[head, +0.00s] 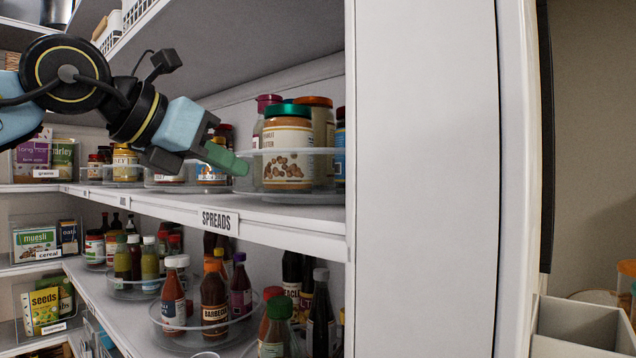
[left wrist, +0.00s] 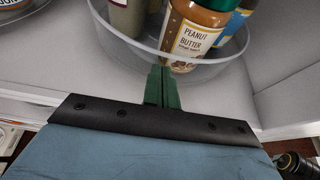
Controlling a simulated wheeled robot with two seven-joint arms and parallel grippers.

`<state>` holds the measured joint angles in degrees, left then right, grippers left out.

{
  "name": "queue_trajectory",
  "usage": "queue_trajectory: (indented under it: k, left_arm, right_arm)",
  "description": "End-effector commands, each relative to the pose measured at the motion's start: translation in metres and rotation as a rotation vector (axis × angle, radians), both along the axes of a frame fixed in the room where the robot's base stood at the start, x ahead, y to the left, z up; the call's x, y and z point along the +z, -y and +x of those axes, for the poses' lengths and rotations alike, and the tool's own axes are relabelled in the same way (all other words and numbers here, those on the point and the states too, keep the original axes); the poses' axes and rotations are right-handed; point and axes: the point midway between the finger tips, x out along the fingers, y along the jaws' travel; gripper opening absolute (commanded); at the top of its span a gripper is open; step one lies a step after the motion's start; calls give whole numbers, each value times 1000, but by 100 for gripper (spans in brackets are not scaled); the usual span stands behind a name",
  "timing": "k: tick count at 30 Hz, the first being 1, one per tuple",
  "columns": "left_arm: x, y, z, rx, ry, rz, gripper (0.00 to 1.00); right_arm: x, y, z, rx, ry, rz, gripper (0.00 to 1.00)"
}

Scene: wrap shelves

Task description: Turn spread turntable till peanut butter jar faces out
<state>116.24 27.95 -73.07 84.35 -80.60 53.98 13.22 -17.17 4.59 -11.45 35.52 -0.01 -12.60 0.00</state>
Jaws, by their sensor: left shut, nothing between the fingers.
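The peanut butter jar (head: 287,150) has a green lid and a label with nuts on it. It stands on the clear-rimmed spread turntable (head: 318,152) on the shelf labelled SPREADS, toward the front in the head view. In the left wrist view the jar (left wrist: 193,32) stands just behind the turntable's clear rim (left wrist: 150,52), its PEANUT BUTTER label showing. My left gripper (head: 240,164) is shut and empty, its green fingertips at the turntable's rim. In the wrist view the fingertips (left wrist: 162,72) meet the rim's outer side; I cannot tell whether they touch. My right gripper is not in view.
Other jars share the turntable, including an orange-lidded one (head: 318,122). More turntables with jars stand farther left on this shelf. The shelf below holds sauce bottles (head: 214,302). A white upright panel (head: 425,180) closes off the right side.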

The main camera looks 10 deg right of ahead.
Motion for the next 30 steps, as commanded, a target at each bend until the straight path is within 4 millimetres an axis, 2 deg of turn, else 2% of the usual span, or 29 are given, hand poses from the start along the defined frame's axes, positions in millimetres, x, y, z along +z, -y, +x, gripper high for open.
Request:
queue_trajectory:
  k: [14, 24, 30]
  left_arm:
    - [0, -4, 1, 0, 1, 0, 0]
    - [-1, -26, -12, 1, 1, -1, 0]
    - [0, -31, -16, 0, 1, 1, 0]
  right_arm:
    - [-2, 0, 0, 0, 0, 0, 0]
    - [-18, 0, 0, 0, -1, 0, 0]
    - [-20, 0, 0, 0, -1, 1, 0]
